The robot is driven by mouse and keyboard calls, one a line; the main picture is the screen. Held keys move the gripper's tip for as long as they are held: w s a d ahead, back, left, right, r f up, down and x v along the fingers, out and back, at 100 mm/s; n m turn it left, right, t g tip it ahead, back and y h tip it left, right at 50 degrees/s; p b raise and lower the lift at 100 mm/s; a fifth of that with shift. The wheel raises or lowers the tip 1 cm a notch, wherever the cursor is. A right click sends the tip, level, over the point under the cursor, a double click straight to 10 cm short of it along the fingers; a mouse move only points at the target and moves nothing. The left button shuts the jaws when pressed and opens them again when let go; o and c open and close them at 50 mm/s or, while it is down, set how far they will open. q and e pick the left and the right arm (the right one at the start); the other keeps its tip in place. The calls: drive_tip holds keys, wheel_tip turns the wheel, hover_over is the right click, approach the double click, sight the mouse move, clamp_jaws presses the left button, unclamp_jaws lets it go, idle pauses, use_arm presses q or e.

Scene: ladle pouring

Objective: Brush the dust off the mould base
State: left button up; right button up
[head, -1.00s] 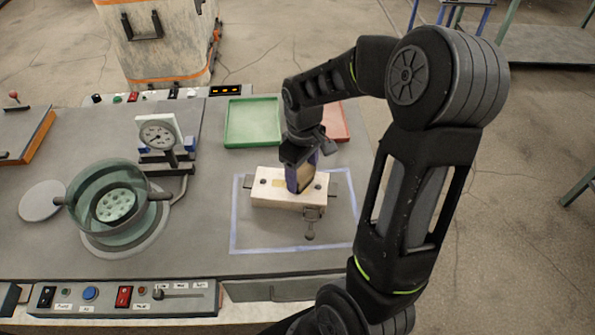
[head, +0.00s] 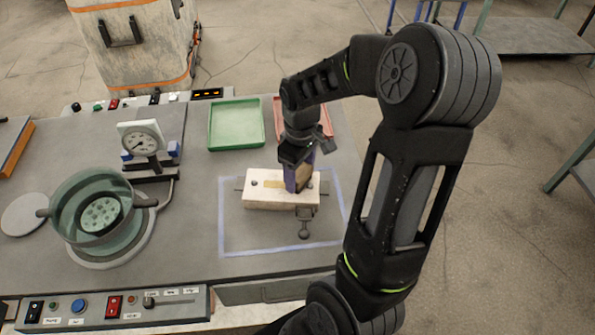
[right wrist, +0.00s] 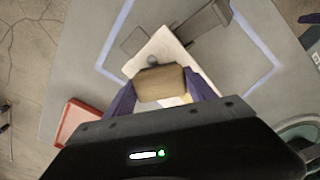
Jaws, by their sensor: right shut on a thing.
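The mould base, a cream block (head: 258,198) with dark pins on top, lies inside a blue outlined square on the bench. It also shows in the right wrist view (right wrist: 165,48). A yellowish strip (head: 273,184) shows on its top. My right gripper (head: 299,178), with purple fingers, is shut on the brush, whose wooden body (right wrist: 162,83) shows between the fingers. The brush is over the right part of the block. Its bristles are hidden, so I cannot tell whether they touch. Dust is too fine to make out. My left gripper is not in view.
A clamp (head: 304,222) stands at the block's front edge. A green tray (head: 236,146) and a red tray (head: 325,122) are behind. A gauge (head: 139,142) and a glass-walled bowl (head: 88,232) stand to the left.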

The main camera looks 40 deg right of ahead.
sight(301, 171)
drive_tip(key=shift+s, duration=0.3)
wheel_tip(301, 171, up, 6)
drive_tip(key=p, duration=0.4)
drive_tip(key=shift+w+f+p, duration=0.1)
drive_tip(key=shift+w+p, duration=0.05)
drive_tip(key=shift+p, duration=0.25)
drive_tip(key=shift+d, duration=0.1)
drive_tip(key=shift+r+p, duration=0.5)
drive_tip(key=shift+r, duration=0.2)
drive_tip(key=shift+r+p, duration=0.55)
drive_tip(key=shift+r, duration=0.3)
drive_tip(key=shift+w+f, duration=0.1)
drive_tip(key=shift+w, duration=0.05)
